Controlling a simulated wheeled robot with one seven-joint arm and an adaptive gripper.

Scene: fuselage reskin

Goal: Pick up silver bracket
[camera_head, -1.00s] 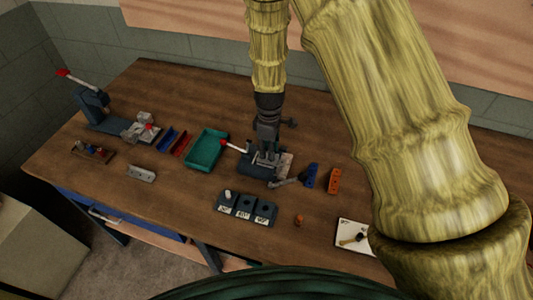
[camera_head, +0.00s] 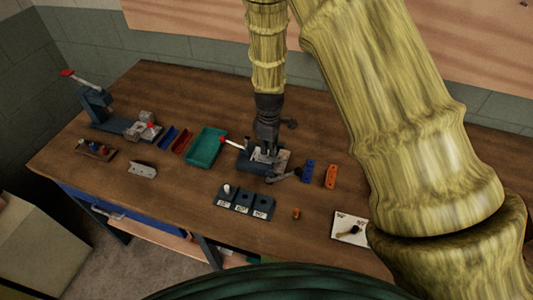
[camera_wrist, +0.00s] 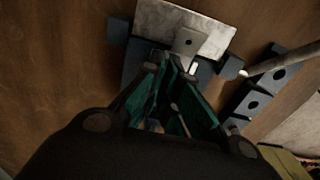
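A silver bracket (camera_wrist: 187,41) with a round hole shows in the wrist view, in front of a pale plate on the dark blue fixture (camera_head: 247,166). My gripper (camera_head: 265,152) points down over this fixture in the head view. In the wrist view its teal fingers (camera_wrist: 172,72) converge close to the bracket's lower end. Whether they touch it or grip it is unclear. Another silver piece with holes (camera_head: 142,169) lies on the table at the left, apart from my gripper.
The wooden table (camera_head: 185,205) holds a green tray (camera_head: 206,147), blue and orange blocks (camera_head: 331,176) and a dark three-part holder (camera_head: 243,203). A red-handled press (camera_head: 95,104) stands at the far left. The fixture has a red-tipped lever (camera_head: 232,144).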

